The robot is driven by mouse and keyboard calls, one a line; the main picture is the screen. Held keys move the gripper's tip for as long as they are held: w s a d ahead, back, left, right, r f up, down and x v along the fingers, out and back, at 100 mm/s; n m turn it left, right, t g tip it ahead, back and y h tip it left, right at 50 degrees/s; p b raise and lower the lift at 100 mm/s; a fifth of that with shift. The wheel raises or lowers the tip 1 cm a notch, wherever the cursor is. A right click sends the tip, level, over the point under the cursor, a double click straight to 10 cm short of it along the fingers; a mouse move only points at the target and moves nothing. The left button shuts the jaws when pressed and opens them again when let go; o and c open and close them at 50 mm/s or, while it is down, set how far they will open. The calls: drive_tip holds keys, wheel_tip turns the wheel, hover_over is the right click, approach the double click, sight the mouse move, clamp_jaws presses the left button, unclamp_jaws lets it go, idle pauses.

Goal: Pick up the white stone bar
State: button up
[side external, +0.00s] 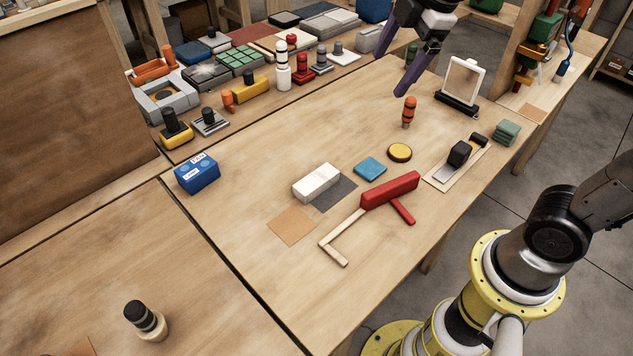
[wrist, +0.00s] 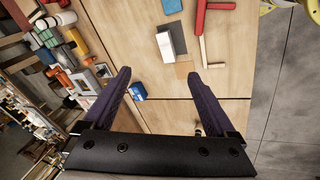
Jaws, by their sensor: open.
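The white stone bar (side external: 317,182) lies on the wooden table, on or against the edge of a dark grey square (side external: 336,193). In the wrist view the bar (wrist: 166,47) shows beyond my fingertips, near the top middle. My gripper (side external: 408,75) is at the top of the side view, above the far part of the table and well apart from the bar. Its two dark purple fingers (wrist: 162,85) are spread with nothing between them.
Close to the bar are a blue square (side external: 369,167), a tan square (side external: 292,224), a red bar (side external: 389,190) and a pale L-shaped piece (side external: 340,243). A blue box (side external: 196,173) stands left. Several blocks crowd the back left. The front table is mostly clear.

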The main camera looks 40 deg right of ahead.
drive_tip(key=w+a+f+n+g, duration=0.1)
drive_tip(key=w+a+f+n, duration=0.2)
drive_tip(key=w, duration=0.4)
drive_tip(key=n+g, duration=0.1)
drive_tip(key=g, duration=0.2)
hover_over(316, 178)
drive_tip(key=f, duration=2.1)
drive_tip(key=shift+w+d+f, duration=0.1)
drive_tip(key=shift+w+f, duration=0.05)
drive_tip(key=shift+w, duration=0.15)
drive_tip(key=shift+s+f, duration=0.2)
drive_tip(key=shift+f, duration=1.3)
drive_tip(key=shift+s+f, duration=0.15)
drive_tip(key=shift+f, duration=1.3)
drive_tip(key=shift+r, duration=0.1)
clamp_jaws()
